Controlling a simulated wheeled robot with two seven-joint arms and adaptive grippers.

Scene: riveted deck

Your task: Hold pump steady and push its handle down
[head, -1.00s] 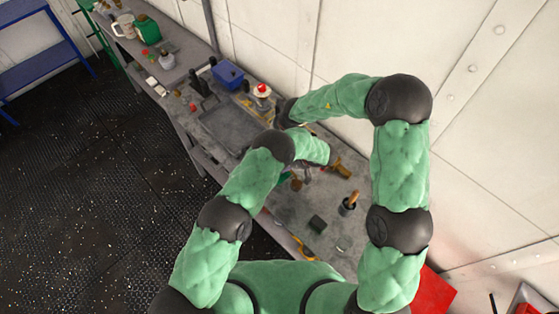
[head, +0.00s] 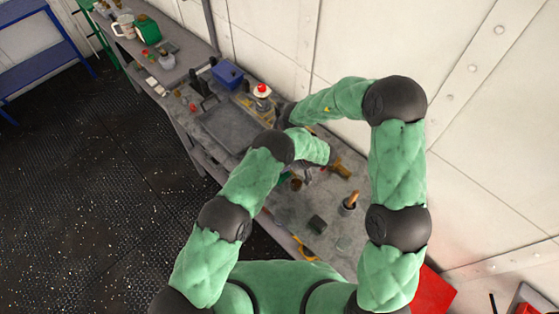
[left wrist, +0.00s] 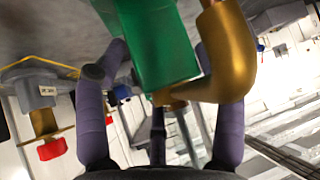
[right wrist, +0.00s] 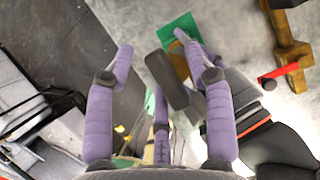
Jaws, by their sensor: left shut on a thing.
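The pump has a green body (left wrist: 160,45) and a curved brass spout (left wrist: 232,50) in the left wrist view. My left gripper (left wrist: 160,100) is shut on the pump, with its purple fingers on either side of the body. In the right wrist view the pump's dark grey handle (right wrist: 168,82) lies between the spread fingers of my right gripper (right wrist: 160,75), which is open. Part of the green pump (right wrist: 180,32) shows beyond the handle. In the head view my forearms hide most of the pump and both grippers.
The grey bench (head: 285,215) holds a brass fitting (head: 341,170), a wooden-handled tool in a cup (head: 350,201), a dark block (head: 317,223) and a blue box (head: 229,74). A red-topped item (head: 262,91) stands near the wall. A brass valve with a red lever (right wrist: 280,75) lies near my right gripper.

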